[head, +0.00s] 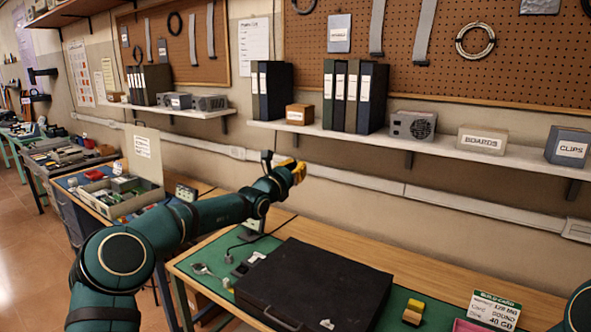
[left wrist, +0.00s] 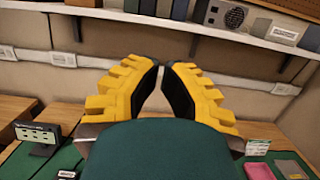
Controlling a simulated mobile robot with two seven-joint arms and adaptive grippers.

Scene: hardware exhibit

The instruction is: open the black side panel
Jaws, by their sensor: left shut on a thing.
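A flat black case (head: 312,285) with a handle at its front edge lies on the green mat of the near bench; its broad black top, the likely side panel, lies flat. My left gripper (head: 297,172) is raised above the bench's back edge, near the wall and clear of the case. In the left wrist view its yellow fingers (left wrist: 162,80) lean together with a narrow gap at the tips. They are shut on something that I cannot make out. The case does not show in that view. My right gripper is out of view.
A wrench (head: 208,271) and small parts lie left of the case. A yellow-and-black block (head: 413,312) and a build card (head: 494,309) are to its right. A shelf (head: 440,146) with binders and boxes runs along the wall. An open box (head: 130,195) stands on the neighbouring bench.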

